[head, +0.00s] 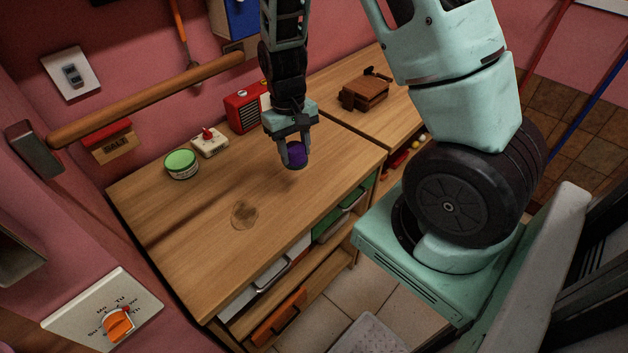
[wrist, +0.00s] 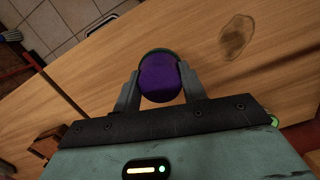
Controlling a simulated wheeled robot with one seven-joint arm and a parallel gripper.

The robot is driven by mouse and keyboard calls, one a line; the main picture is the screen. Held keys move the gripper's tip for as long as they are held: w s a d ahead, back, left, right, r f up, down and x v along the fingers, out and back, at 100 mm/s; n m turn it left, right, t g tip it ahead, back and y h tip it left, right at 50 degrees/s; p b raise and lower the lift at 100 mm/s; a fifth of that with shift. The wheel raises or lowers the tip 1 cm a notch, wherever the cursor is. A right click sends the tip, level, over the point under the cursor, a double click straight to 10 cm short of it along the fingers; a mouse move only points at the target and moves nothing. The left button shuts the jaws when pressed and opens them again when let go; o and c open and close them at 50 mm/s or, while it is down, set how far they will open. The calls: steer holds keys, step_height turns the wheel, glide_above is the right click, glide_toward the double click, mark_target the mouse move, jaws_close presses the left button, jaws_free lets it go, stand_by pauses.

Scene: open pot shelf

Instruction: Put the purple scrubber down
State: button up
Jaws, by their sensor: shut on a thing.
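The purple scrubber (head: 296,154) is held between the fingers of my gripper (head: 293,158) in the head view. In the wrist view the scrubber (wrist: 160,77) shows as a round purple thing with a dark green rim, with one finger of my gripper (wrist: 161,92) on each side. My gripper is shut on it and points down over the wooden counter (head: 190,245). It looks to be above the counter top; the exact gap is hard to tell.
A green-lidded tin (head: 181,164), a white switch box (head: 210,142) and a red radio (head: 245,110) stand along the wall. A brown wooden object (head: 365,92) is on the farther counter. A round stain (head: 244,214) marks the otherwise clear front counter top.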

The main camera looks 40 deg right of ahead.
mark_target(299, 163)
steer(key=shift+s+d+f, duration=0.15)
steer(key=shift+d, duration=0.1)
step_height(299, 163, down, 5)
steer(key=shift+d+r+p, duration=0.15)
steer(key=shift+p, duration=0.25)
steer(key=shift+f+p, duration=0.4)
steer(key=shift+f, duration=2.05)
steer(key=shift+f, duration=0.1)
steer(key=o, duration=0.9)
steer(key=shift+o, duration=0.2)
steer(key=r, duration=0.4)
steer(key=w+r+b, duration=0.1)
steer(key=r, duration=0.3)
steer(key=r+b, duration=0.1)
steer(key=r, duration=0.3)
steer(key=shift+w+r, duration=0.1)
steer(key=shift+w, duration=0.1)
